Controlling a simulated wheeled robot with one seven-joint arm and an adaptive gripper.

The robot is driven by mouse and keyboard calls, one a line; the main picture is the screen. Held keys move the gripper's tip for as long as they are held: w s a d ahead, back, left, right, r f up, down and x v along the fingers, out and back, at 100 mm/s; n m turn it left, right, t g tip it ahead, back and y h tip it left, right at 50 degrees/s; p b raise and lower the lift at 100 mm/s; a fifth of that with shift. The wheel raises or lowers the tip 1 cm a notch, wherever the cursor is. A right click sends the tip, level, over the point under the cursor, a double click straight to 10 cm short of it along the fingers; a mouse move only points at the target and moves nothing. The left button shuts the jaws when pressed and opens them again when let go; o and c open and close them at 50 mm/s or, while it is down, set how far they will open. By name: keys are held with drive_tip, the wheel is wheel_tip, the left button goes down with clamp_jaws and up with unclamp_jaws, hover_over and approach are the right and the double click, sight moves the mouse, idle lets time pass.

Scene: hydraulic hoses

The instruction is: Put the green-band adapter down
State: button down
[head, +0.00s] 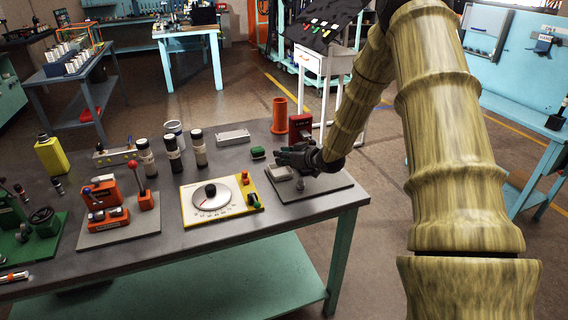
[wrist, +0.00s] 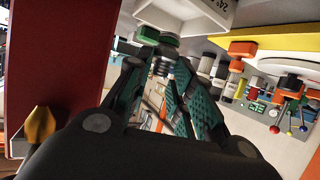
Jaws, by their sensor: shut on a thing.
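My gripper (head: 290,158) is over the right end of the bench, beside the grey plate (head: 325,187) with its pale block. In the wrist view its fingers (wrist: 158,68) are closed on the green-band adapter (wrist: 158,38), a small piece with a green top and grey metal below, at the fingertips.
A yellow-edged panel with a round dial (head: 211,196) lies left of the plate. A red block (head: 300,127) and an orange cylinder (head: 279,115) stand close behind my gripper. A grey tray (head: 232,137) and several dark-and-white bottles (head: 199,148) stand farther left.

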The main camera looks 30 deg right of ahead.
drive_tip(key=shift+f+p, duration=0.55)
drive_tip(key=shift+f, duration=1.15)
drive_tip(key=shift+f, duration=0.15)
drive_tip(key=c, duration=1.5)
unclamp_jaws()
drive_tip(key=shift+s, duration=0.1)
drive_tip(key=b+v, duration=0.2)
drive_tip(key=v, duration=1)
